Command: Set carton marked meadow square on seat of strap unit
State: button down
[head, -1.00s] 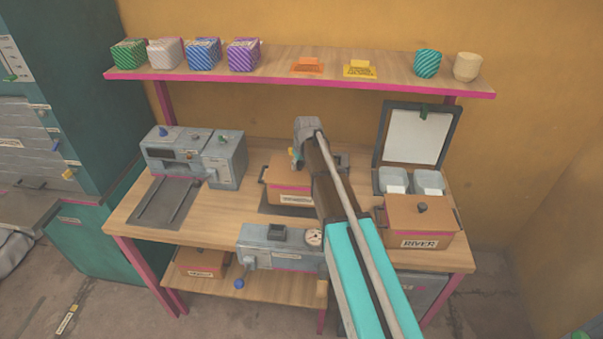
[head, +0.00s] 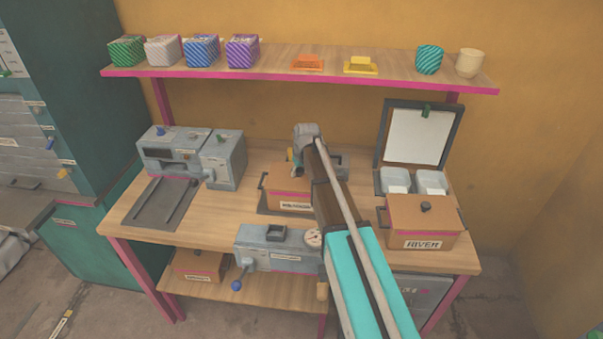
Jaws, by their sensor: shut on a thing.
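A brown carton (head: 284,187) with a white label stands at the middle of the bench; its label is too blurred to read surely. A dark flat plate (head: 266,211) shows under its front edge; contact is unclear. A grey part (head: 341,166) shows behind it, partly hidden by my arm. My gripper (head: 296,168) is at the carton's top, shut on it, its fingers mostly hidden by my wrist. I cannot tell surely which station is the strap unit. A grey machine (head: 222,160) with a dark railed bed (head: 160,203) stands at the left.
A grey gauge unit (head: 277,248) sits at the front edge. Another carton (head: 198,266) is on the lower shelf. The upper shelf (head: 275,70) holds patterned boxes and cups.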

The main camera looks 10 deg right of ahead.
jog(key=shift+f, duration=0.1)
jog(key=shift+c, duration=1.4)
grip_release()
jog(key=p+v, duration=1.1)
jog(key=v, duration=0.1)
jog(key=shift+p, duration=0.3)
jog(key=shift+s, duration=0.1)
jog(key=s+m+g+h, duration=0.1)
jog(key=s+m+g, duration=0.2)
jog(key=s, duration=2.2)
jog(key=shift+s+f, duration=0.15)
jog(key=shift+s, duration=0.15)
jog(key=shift+a, duration=0.1)
